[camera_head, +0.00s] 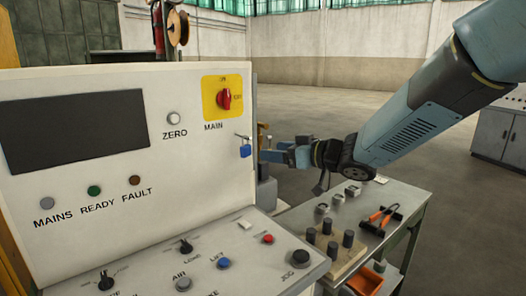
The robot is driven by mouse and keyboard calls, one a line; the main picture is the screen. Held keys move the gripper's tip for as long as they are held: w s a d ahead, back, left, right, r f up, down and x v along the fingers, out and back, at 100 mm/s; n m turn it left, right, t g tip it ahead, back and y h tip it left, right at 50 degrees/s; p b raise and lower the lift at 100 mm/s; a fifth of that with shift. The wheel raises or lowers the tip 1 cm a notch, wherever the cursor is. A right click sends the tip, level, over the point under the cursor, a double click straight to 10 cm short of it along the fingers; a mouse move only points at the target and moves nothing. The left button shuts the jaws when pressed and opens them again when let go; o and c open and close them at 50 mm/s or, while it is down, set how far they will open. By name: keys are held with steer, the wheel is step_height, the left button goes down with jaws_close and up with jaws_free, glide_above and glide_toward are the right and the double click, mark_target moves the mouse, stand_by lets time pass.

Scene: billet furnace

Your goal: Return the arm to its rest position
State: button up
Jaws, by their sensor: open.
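My arm (420,110) reaches in from the upper right and slopes down to the left over the table. My gripper (270,154) is at its end, just right of the control panel's edge, level with a small blue padlock (245,151). The gripper is open and I see nothing held in it. The fingertips are small and close to the panel edge, so whether they touch anything there I cannot tell.
The control panel (200,90) with its sloped desk fills the left. It carries a red MAIN switch (224,98). Floor behind is clear.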

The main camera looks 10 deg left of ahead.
steer(key=d+r+m+t+h, duration=0.3)
steer(key=d+m+t+h, duration=0.65)
steer(key=d, duration=1.35)
steer(key=s+d+f+m+g+h, duration=0.2)
steer(key=s+d+g+h, duration=0.45)
steer(key=s+d, duration=0.35)
steer(key=s+f+m+g+y, duration=0.1)
steer(key=s+f+g, duration=0.2)
steer(key=s, duration=0.9)
steer(key=shift+s+a+g, duration=0.25)
steer(key=shift+a+g, duration=0.1)
steer(key=shift+g, duration=0.25)
steer(key=shift+f, duration=0.1)
steer(key=shift+c, duration=0.2)
